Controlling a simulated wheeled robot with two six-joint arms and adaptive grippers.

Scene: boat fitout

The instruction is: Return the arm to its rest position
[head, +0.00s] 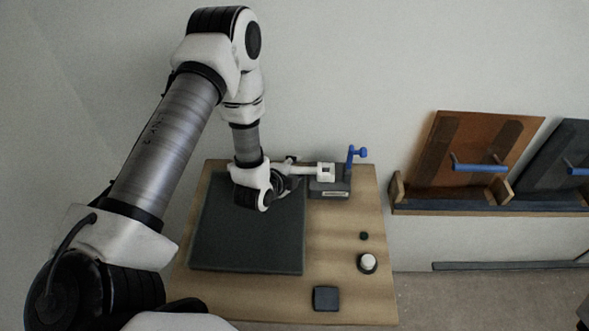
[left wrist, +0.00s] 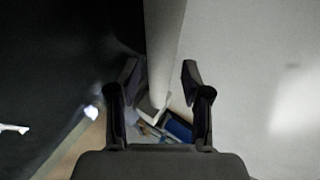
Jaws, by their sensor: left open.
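My left arm (head: 165,150) comes in from the left, rises, and bends down over the wooden table. My left gripper (head: 288,182) is above the back part of the dark mat, beside the vise-like fixture, and is partly hidden by its own wrist. In the left wrist view my left gripper (left wrist: 160,78) has its two dark fingers spread apart. A pale upright bar (left wrist: 162,50) shows between or beyond them; I cannot tell whether it touches them. My right gripper is not in view.
The wooden table (head: 345,290) carries a dark mat (head: 245,240), a grey fixture (head: 329,187) with a blue handle (head: 351,157), a white-topped knob (head: 368,262) and a dark square block (head: 325,298). A wall rack (head: 480,207) holding brown and dark panels stands right.

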